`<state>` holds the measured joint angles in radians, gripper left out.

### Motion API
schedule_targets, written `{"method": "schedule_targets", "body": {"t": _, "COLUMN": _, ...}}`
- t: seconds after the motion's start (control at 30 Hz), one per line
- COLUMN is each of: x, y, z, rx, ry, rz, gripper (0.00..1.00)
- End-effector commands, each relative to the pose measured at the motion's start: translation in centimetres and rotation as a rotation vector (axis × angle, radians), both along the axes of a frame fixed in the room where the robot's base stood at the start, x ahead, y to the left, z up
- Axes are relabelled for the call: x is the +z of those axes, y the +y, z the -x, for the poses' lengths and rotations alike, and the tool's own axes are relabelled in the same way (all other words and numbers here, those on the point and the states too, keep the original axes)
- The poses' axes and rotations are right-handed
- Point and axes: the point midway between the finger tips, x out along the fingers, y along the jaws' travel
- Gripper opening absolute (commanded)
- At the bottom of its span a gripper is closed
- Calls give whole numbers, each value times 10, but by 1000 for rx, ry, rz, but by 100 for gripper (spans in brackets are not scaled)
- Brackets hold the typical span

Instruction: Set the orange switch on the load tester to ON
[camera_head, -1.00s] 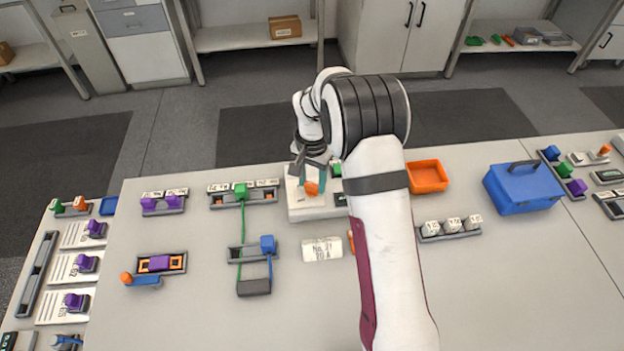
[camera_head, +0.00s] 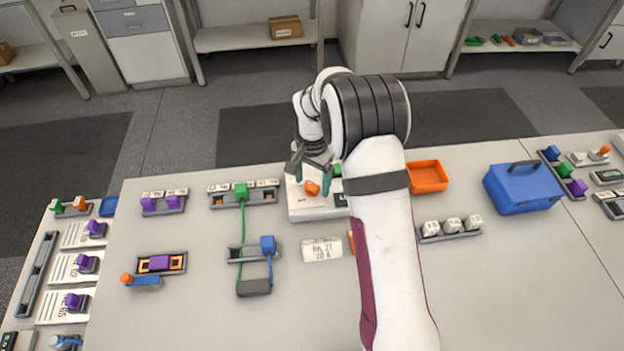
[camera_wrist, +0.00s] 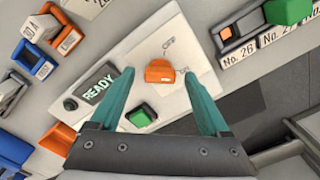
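The load tester (camera_head: 305,212) is a white box near the table's back edge, and it fills the middle of the wrist view (camera_wrist: 190,52). Its orange switch (camera_wrist: 160,72) sits on the top face, with an OFF label above it in that view. I cannot tell clearly which setting the switch is in. The switch also shows in the head view (camera_head: 312,188). My gripper (camera_wrist: 159,74) is open and empty, with one teal finger on each side of the switch and visible gaps between. In the head view my gripper (camera_head: 309,182) is over the tester.
The tester also has a READY display (camera_wrist: 98,88), a green button (camera_wrist: 141,116) and a black knob (camera_wrist: 70,104). A battery rack (camera_head: 242,198) stands to its left. An orange tray (camera_head: 428,177) and a blue toolbox (camera_head: 522,187) stand to the right.

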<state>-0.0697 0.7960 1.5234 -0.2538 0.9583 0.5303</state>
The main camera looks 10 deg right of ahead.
Motion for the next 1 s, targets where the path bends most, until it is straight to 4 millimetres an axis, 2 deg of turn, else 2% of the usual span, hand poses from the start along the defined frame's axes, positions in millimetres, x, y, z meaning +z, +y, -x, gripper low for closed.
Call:
{"method": "schedule_targets", "body": {"t": 0.23, "x": 0, "y": 0, "z": 0, "rx": 1, "ry": 0, "rz": 0, "gripper": 80}}
{"method": "schedule_targets", "body": {"t": 0.33, "x": 9, "y": 0, "z": 0, "rx": 2, "ry": -1, "rz": 0, "gripper": 80}}
{"method": "schedule_targets", "body": {"t": 0.47, "x": 41, "y": 0, "z": -1, "rx": 1, "ry": -6, "rz": 0, "gripper": 80}}
{"method": "schedule_targets", "body": {"t": 0.7, "x": 117, "y": 0, "z": -1, "rx": 0, "ry": -6, "rz": 0, "gripper": 80}}
{"method": "schedule_targets", "body": {"t": 0.83, "x": 144, "y": 0, "z": 0, "rx": 1, "ry": -3, "rz": 0, "gripper": 80}}
{"method": "schedule_targets", "body": {"t": 1.0, "x": 157, "y": 0, "z": 0, "rx": 1, "ry": 0, "rz": 0, "gripper": 80}}
